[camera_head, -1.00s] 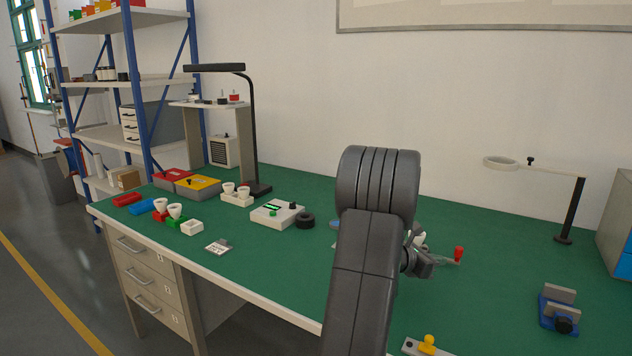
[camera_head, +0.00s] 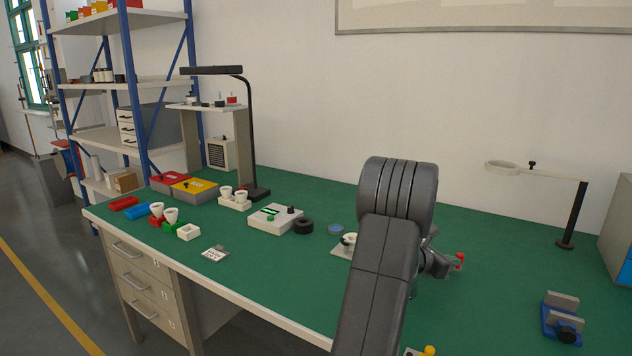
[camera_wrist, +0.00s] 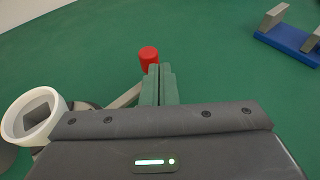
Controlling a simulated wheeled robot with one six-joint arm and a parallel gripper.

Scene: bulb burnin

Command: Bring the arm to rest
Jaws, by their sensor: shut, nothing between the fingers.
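My gripper (camera_head: 442,264) is low over the right half of the green bench, partly hidden behind my own arm in the head view. In the wrist view its two fingers (camera_wrist: 161,84) are together with nothing between them. A red knob (camera_wrist: 149,55) shows just beyond the fingertips, on what looks like a pale lever; whether they touch it I cannot tell. The red knob also shows beside the gripper in the head view (camera_head: 460,261). A white ring-shaped socket (camera_wrist: 33,117) is left of the gripper in the wrist view.
A blue clamp (camera_head: 562,322) and a black stand with a ring arm (camera_head: 568,215) are to the right. A grey tester box (camera_head: 275,219), black ring (camera_head: 303,226), white cups (camera_head: 227,192) and desk lamp (camera_head: 252,130) stand left. Green bench between arm and stand is clear.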

